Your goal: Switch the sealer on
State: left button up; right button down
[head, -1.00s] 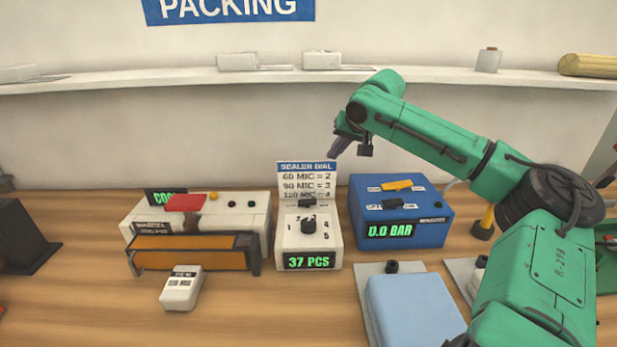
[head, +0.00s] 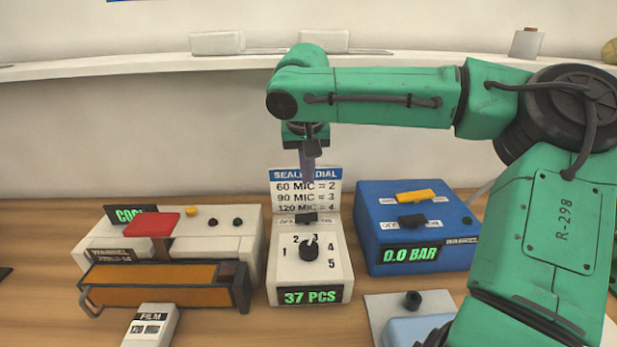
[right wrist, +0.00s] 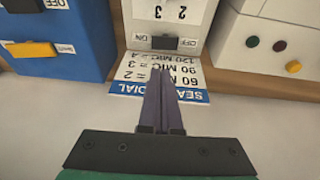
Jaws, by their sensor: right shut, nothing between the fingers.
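The white dial box (head: 286,262) has a black numbered dial, a green "37 PCS" display and a "SEALER DIAL" sign (head: 305,174) behind it. Its black switch (head: 306,217) lies between OFF and ON labels; it also shows in the right wrist view (right wrist: 178,43). I cannot tell which way it is set. The white sealing machine (head: 240,225) on the left has a red lever, an orange bar and a "COOL" display. My right gripper (head: 308,181) is shut and empty, pointing down in front of the sign, above the switch and apart from it. My left gripper is not in view.
A blue box (head: 370,240) reading "0.0 BAR", with yellow and black switches, stands close on the right. A film box (head: 152,325) is at the front left. A grey plate (head: 385,312) with a light-blue block is at the front right. A shelf (head: 150,62) runs behind.

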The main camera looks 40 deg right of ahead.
aim_at(314, 215)
jog(key=x, duration=0.6)
jog(key=s+x, duration=0.1)
jog(key=x, duration=0.3)
jog(key=shift+a+f+b, duration=0.15)
jog(key=shift+a+b, duration=0.05)
jog(key=shift+b, duration=0.1)
jog(key=shift+f, duration=0.25)
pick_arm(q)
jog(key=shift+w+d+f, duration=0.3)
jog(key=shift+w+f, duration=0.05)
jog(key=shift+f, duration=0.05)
pick_arm(e)
jog(key=shift+s, duration=0.1)
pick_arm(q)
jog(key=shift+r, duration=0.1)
pick_arm(e)
jog(key=shift+d+f+y, duration=0.1)
jog(key=shift+f+y, duration=0.05)
jog(key=shift+y, duration=0.25)
jog(key=shift+s+d+f+t, duration=0.1)
jog(key=shift+s+d+t, duration=0.1)
jog(key=shift+t, duration=0.1)
pick_arm(q)
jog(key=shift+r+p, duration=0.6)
jog(key=shift+p, duration=0.1)
pick_arm(e)
jog(key=shift+w+a, duration=0.65)
jog(key=shift+a, duration=0.05)
